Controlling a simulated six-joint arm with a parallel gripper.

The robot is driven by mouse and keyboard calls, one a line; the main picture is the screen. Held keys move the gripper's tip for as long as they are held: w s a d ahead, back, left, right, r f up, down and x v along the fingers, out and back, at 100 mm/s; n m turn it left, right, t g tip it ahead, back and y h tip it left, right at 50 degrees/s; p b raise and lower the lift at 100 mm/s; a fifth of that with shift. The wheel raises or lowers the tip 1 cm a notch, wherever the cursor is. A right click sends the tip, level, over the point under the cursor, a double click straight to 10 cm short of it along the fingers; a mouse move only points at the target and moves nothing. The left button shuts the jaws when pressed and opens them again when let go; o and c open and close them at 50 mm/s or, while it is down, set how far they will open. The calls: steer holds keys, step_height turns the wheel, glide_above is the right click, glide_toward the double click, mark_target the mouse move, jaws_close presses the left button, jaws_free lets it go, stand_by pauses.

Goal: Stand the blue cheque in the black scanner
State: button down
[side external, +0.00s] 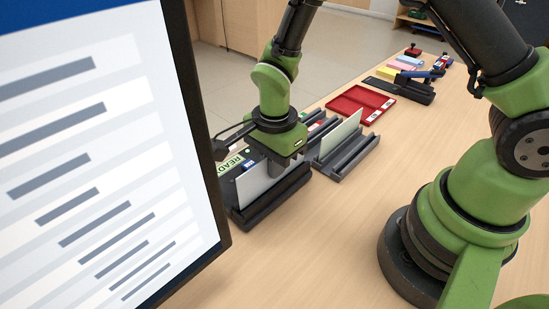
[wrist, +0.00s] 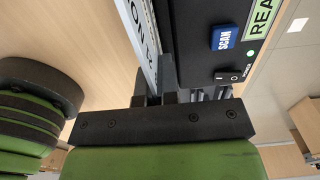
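A pale sheet, which I take to be the cheque (side external: 262,183), stands upright on its long edge at the black scanner (side external: 272,207); its blue colour is hard to make out. Its lower edge is hidden behind the scanner's front wall. My gripper (side external: 276,160) points down at the sheet's top edge. In the wrist view my gripper (wrist: 155,97) has its two fingers close together on either side of the sheet (wrist: 146,40), seen nearly edge-on with some printed letters. The scanner's body (wrist: 205,55) lies just right of it, with a blue SCAN button and green light.
A grey slotted holder (side external: 352,160) with a cream card (side external: 341,134) stands right of the scanner. Behind are a red tray (side external: 360,103), coloured paper pads and a stapler-like black tool (side external: 405,88). A large monitor (side external: 110,150) fills the left. The front counter is clear.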

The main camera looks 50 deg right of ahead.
steer(key=shift+f, duration=0.95)
steer(key=c, duration=1.3)
jaws_free()
steer(key=shift+r, duration=0.1)
steer(key=shift+r, duration=3.4)
